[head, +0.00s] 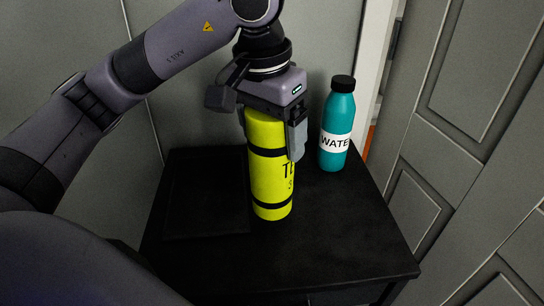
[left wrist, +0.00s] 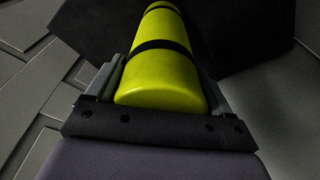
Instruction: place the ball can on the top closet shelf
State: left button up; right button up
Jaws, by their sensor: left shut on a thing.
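The ball can (head: 271,182) is a tall yellow cylinder with black bands and dark lettering. It is upright over the black table, and I cannot tell whether its base touches the top. My left gripper (head: 270,128) comes down from above and is shut on the can's upper end. In the left wrist view the can (left wrist: 160,75) lies between the two fingers of the left gripper (left wrist: 160,98). No closet shelf can be made out. My right gripper is not in view.
A teal water bottle (head: 338,125) with a black cap stands on the black table (head: 330,240), just right of the can. A dark flat panel or tray (head: 205,195) lies to the left. Grey panelled doors (head: 470,130) rise at the right. The table's front is clear.

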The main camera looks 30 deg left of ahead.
aim_at(271, 171)
pick_arm(q)
jog(key=shift+f, duration=1.95)
jog(key=shift+f+b, duration=0.1)
jog(key=shift+b, duration=0.2)
jog(key=o, duration=1.2)
jog(key=shift+f, duration=0.1)
jog(key=shift+o, duration=1)
